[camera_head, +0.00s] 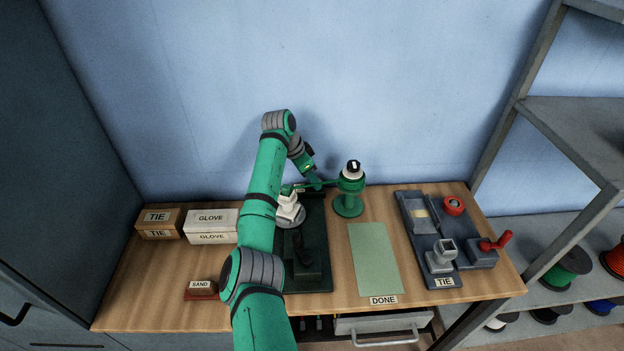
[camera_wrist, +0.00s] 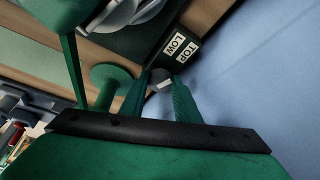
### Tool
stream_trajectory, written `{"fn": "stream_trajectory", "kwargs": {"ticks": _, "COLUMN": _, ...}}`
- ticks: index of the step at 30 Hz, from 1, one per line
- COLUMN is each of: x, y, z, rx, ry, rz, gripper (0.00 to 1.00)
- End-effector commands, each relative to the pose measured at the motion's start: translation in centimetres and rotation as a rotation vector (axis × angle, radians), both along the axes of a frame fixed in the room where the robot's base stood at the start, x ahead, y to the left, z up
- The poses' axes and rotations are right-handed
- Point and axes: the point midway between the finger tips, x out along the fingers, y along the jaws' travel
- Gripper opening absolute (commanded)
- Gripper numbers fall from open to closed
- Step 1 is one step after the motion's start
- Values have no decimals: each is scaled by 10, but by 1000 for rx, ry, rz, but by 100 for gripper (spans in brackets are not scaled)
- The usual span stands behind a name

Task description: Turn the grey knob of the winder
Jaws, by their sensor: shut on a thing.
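In the wrist view my gripper (camera_wrist: 160,88) has its two green fingers on either side of a small grey knob (camera_wrist: 159,80), shut on it. The knob sits at the end of a dark body (camera_wrist: 155,45) with the white labels LOW (camera_wrist: 174,42) and TOP (camera_wrist: 188,53). In the head view my gripper (camera_head: 314,183) is low behind a white and grey part (camera_head: 289,209) on a dark stand (camera_head: 317,270). The knob cannot be made out there. How far the knob is turned cannot be told.
A green post (camera_head: 348,203) with a black and white top stands just right of my gripper. A green mat (camera_head: 374,258), the DONE label (camera_head: 383,300) and a TIE tray (camera_head: 416,219) lie right. TIE (camera_head: 157,217) and GLOVE boxes (camera_head: 209,218) stand left. The wall is close behind.

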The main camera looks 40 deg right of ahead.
Motion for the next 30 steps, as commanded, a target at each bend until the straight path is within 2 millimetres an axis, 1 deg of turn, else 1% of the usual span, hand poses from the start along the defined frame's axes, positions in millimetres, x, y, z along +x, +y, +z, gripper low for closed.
{"fn": "stream_trajectory", "kwargs": {"ticks": 1, "x": -1, "y": 1, "z": 0, "rx": 2, "ry": 2, "rz": -1, "gripper": 6}}
{"fn": "stream_trajectory", "kwargs": {"ticks": 2, "x": 0, "y": 1, "z": 0, "rx": 2, "ry": 2, "rz": -1, "gripper": 31}}
{"fn": "stream_trajectory", "kwargs": {"ticks": 3, "x": 0, "y": 1, "z": 0, "rx": 2, "ry": 2, "rz": -1, "gripper": 41}}
{"fn": "stream_trajectory", "kwargs": {"ticks": 4, "x": 0, "y": 1, "z": 0, "rx": 2, "ry": 2, "rz": -1, "gripper": 47}}
{"fn": "stream_trajectory", "kwargs": {"ticks": 13, "x": 0, "y": 1, "z": 1, "rx": 1, "ry": 0, "rz": 1, "gripper": 47}}
{"fn": "stream_trajectory", "kwargs": {"ticks": 17, "x": 1, "y": 3, "z": 8, "rx": 0, "ry": -2, "rz": 1, "gripper": 47}}
{"fn": "stream_trajectory", "kwargs": {"ticks": 20, "x": 2, "y": 9, "z": 22, "rx": 0, "ry": -3, "rz": 1, "gripper": 47}}
{"fn": "stream_trajectory", "kwargs": {"ticks": 27, "x": 4, "y": 26, "z": 64, "rx": -1, "ry": -1, "rz": 2, "gripper": 47}}
{"fn": "stream_trajectory", "kwargs": {"ticks": 30, "x": 5, "y": 32, "z": 79, "rx": 0, "ry": -2, "rz": 1, "gripper": 47}}
